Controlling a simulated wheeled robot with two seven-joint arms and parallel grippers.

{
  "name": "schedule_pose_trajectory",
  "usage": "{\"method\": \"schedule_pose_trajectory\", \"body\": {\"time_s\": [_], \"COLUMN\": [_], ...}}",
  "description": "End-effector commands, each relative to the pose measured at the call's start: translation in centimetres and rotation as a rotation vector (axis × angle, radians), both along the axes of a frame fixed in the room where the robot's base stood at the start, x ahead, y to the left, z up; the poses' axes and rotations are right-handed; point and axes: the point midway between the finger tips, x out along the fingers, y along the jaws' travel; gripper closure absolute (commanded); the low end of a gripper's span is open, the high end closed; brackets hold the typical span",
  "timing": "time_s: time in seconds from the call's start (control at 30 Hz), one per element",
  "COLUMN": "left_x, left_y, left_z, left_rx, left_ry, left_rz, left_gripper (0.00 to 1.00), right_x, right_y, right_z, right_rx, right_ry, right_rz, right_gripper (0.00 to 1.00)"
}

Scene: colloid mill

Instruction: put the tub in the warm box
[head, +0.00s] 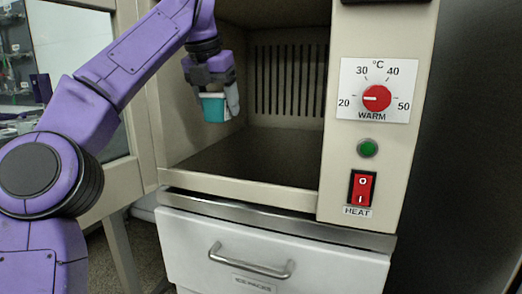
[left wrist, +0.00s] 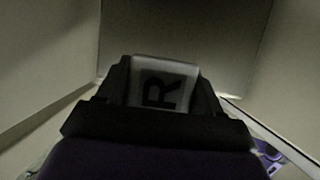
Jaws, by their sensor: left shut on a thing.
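The tub (head: 214,109) is small and teal with a pale top. My left gripper (head: 213,93) is shut on it and holds it above the floor of the warm box (head: 265,165), by the left side of the opening. In the left wrist view, a pale surface with a black letter R (left wrist: 163,88), which looks like the tub's lid, sits between the fingers. The walls of the box (left wrist: 40,70) show around it there. The warm box is cream, open at the front, with dark slots in its back wall. My right gripper is not in view.
The front panel right of the opening has a red dial (head: 377,98), a green lamp (head: 368,148) and a red switch (head: 362,187). A white drawer (head: 200,243) with a metal handle (head: 250,264) is below. The box floor in view is clear.

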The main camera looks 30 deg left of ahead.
Motion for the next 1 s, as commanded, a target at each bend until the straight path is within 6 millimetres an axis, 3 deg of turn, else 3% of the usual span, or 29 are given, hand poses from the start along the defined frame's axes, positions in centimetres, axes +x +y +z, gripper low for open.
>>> {"method": "schedule_pose_trajectory", "body": {"time_s": [0.23, 0.43, 0.73, 0.83, 1.0], "left_x": [4.9, 7.4, 9.7, 9.5, 9.5], "left_y": [-1.9, -2.8, -3.7, -3.5, -3.6], "left_z": [-2.3, -6.0, -8.9, -10.4, -11.4], "left_rx": [0.001, 0.001, 0.001, 0.0, -0.001], "left_ry": [0.002, 0.001, 0.0, -0.002, -0.001], "left_rz": [-0.001, -0.001, -0.001, 0.0, 0.001], "left_gripper": [0.7, 0.7, 0.7, 0.7, 0.7], "right_x": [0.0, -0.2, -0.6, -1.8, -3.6], "right_y": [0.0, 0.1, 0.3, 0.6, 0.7], "right_z": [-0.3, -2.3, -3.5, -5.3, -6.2], "right_rx": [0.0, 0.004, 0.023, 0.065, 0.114], "right_ry": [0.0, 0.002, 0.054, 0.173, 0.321], "right_rz": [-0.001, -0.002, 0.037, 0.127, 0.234], "right_gripper": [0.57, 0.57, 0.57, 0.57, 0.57]}}
